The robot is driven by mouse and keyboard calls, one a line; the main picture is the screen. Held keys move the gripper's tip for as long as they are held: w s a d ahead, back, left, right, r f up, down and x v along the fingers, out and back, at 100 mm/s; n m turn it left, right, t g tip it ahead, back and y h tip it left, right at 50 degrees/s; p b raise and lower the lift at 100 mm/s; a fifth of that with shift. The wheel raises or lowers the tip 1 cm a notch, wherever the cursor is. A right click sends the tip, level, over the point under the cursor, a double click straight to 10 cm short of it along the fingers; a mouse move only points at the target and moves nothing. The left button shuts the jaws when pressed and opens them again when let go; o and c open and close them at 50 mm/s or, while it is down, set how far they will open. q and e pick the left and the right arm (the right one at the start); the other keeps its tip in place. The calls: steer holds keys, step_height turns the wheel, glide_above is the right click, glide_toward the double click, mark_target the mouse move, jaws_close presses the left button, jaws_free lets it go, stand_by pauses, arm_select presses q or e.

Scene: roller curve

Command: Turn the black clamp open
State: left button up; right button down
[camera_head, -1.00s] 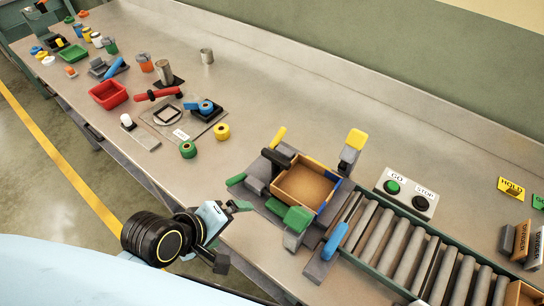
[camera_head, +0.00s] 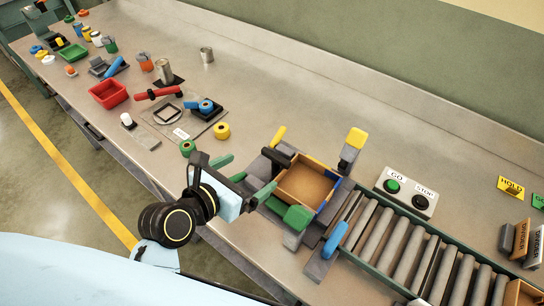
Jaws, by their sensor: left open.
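The black clamp (camera_head: 277,157) sits at the upper left corner of the fixture around an open cardboard box (camera_head: 307,186). My right gripper is not in view.
Yellow (camera_head: 353,143), green (camera_head: 297,217) and blue (camera_head: 336,238) clamps surround the box. A roller conveyor (camera_head: 410,258) leads right, with a GO/STOP button box (camera_head: 406,192) behind it. The table behind the fixture is clear.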

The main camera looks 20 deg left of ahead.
mark_target(274, 157)
arm_select(q)
steer(key=x, duration=1)
steer(key=shift+w+f+b, duration=0.1)
steer(key=shift+f+b, duration=0.1)
steer(key=shift+b, duration=0.2)
steer(key=c, duration=1)
